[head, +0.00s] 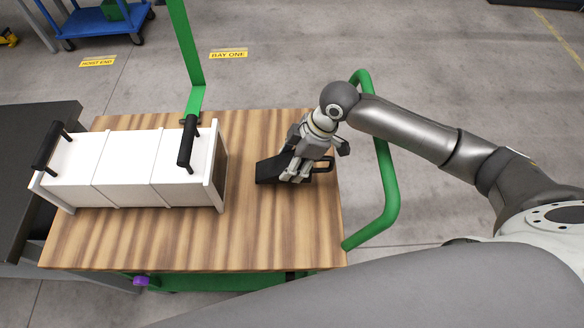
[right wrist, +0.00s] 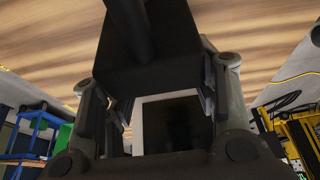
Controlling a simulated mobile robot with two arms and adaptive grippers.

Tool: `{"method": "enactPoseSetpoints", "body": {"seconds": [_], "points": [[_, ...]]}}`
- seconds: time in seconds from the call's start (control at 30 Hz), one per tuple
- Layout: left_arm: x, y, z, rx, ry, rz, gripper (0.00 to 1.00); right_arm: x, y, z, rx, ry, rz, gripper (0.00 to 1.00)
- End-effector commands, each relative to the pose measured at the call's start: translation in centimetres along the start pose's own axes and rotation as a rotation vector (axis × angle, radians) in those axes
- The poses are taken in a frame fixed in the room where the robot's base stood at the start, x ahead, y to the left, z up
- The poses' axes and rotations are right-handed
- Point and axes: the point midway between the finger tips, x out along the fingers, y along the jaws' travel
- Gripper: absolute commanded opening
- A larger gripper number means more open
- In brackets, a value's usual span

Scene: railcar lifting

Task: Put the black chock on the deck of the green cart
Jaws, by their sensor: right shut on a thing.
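The black chock (head: 270,168), a dark wedge with a loop handle, is at the right part of the green cart's striped wooden deck (head: 190,240). My right gripper (head: 294,172) is over it, pointing down and shut on it. In the right wrist view the chock (right wrist: 150,62) is a dark block between the fingers, with the wood deck behind it. I cannot tell whether its underside touches the deck or is slightly above it. The gripper hides part of the chock. My left gripper is not in view.
A white railcar body (head: 130,170) with black handles stands on the deck's left half. The cart has a green rail (head: 386,170) on the right and a green post (head: 188,55) behind. A dark table (head: 40,150) adjoins at left. The front deck is clear.

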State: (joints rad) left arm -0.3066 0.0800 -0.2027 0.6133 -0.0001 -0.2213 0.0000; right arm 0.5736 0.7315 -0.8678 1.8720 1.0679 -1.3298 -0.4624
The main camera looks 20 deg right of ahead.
Motion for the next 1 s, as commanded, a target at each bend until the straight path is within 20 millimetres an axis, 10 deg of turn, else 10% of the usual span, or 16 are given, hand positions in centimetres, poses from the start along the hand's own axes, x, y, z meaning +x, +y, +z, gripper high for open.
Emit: {"method": "enactPoseSetpoints", "body": {"seconds": [0.67, 0.7, 1.0], "points": [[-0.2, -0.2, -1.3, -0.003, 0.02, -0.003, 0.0, 3.6, 0.0, 1.4, -0.001, 0.003, 0.002, 0.04], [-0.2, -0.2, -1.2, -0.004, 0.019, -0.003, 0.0, 3.8, -0.1, 1.6, 0.0, 0.0, 0.0, 0.56], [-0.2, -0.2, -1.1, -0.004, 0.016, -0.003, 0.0, 3.7, 0.0, 1.6, 0.0, 0.0, 0.0, 0.75]]}}
